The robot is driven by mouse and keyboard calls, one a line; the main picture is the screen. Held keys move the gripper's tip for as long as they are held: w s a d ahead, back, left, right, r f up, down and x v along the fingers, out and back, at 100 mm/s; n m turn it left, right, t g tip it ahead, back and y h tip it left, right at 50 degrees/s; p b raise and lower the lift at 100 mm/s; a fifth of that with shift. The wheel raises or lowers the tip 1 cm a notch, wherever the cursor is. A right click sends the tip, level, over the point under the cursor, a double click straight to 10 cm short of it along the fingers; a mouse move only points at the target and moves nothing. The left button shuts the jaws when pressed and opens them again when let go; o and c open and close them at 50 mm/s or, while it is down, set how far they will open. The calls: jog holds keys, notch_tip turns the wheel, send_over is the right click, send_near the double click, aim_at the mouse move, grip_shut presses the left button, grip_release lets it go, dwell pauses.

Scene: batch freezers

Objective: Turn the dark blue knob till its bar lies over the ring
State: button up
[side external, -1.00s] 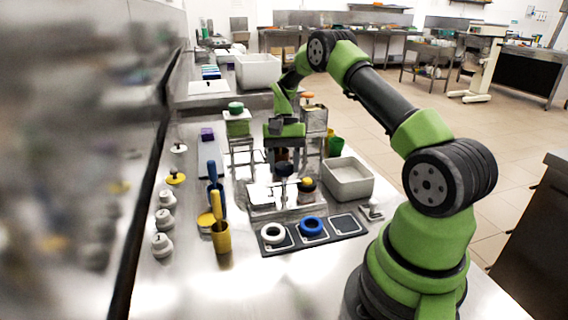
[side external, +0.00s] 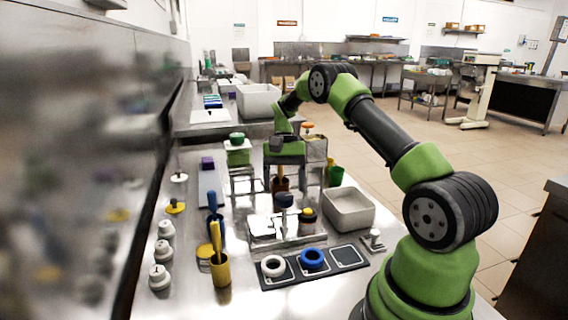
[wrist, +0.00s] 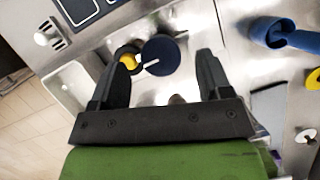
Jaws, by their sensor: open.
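The dark blue knob (wrist: 162,52) is a round cap with a white bar (wrist: 152,63) across its lower left part in the wrist view. In the side view the dark blue knob (side external: 284,200) stands upright on a small metal fixture (side external: 290,239). My gripper (wrist: 168,57) is open, with one finger on each side of the knob in the wrist view and no clear contact. In the side view my gripper (side external: 282,182) points down around or above the knob. I cannot make out the ring for the bar.
A yellow-topped knob (side external: 308,213) stands close to the right of the blue one; my left finger partly covers it in the wrist view (wrist: 128,57). A dark tray (side external: 330,267) holds a white and a blue ring-shaped piece in front. A grey bin (side external: 348,222) stands to the right.

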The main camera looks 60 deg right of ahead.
jog(key=v, duration=0.7)
dwell(0.4)
jog(key=s+a+r+n+t+h, duration=0.1)
jog(key=s+a+r+n+t, duration=0.1)
jog(key=a+r, duration=0.5)
jog(key=s+a+r+n+t+h, duration=0.2)
jog(key=a+r+n, duration=0.1)
jog(key=a+r, duration=0.4)
jog(key=s+a+n+t, duration=0.1)
jog(key=s+a+t, duration=0.1)
jog(key=s+a, duration=0.3)
jog(key=s+a+f+n+t+y, duration=0.1)
jog(key=s+a+n+t, duration=0.1)
jog(key=s+a, duration=0.3)
jog(key=s+t, duration=0.1)
jog(key=s, duration=0.3)
jog(key=shift+s+t, duration=0.2)
jog(key=shift+t, duration=0.1)
jog(key=shift+f, duration=0.1)
